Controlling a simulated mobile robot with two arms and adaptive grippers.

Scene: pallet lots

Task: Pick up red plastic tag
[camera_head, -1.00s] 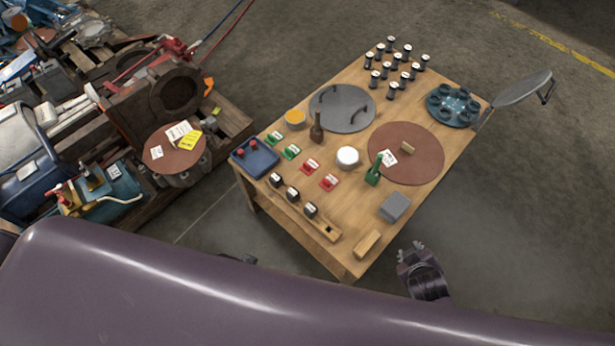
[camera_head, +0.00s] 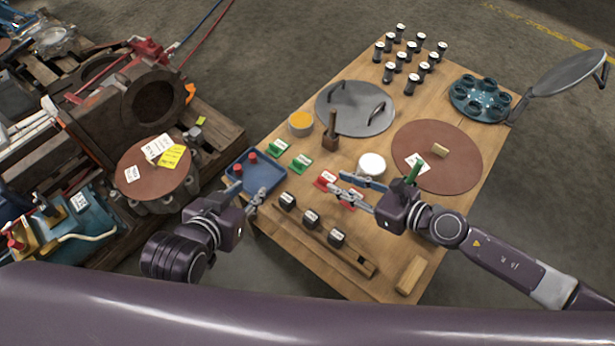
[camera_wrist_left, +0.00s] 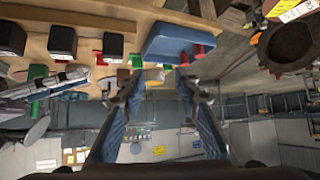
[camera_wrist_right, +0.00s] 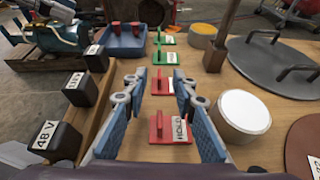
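Two red plastic tags with white labels lie on the wooden table, a farther one (camera_head: 324,179) and a nearer one (camera_head: 352,200) partly behind my right gripper's fingers. In the right wrist view, the tag labelled HOLD (camera_wrist_right: 168,129) sits between the finger lengths, and the other red tag (camera_wrist_right: 161,84) is just beyond the fingertips. My right gripper (camera_head: 334,183) is open and empty above them. My left gripper (camera_head: 244,198) is open and empty by the table's left corner, beside the blue tray (camera_wrist_left: 165,42).
Two green tags (camera_head: 301,164) lie beyond the red ones. Black labelled blocks (camera_head: 311,219) stand along the near edge. A loaded pallet (camera_head: 210,138) is at left.

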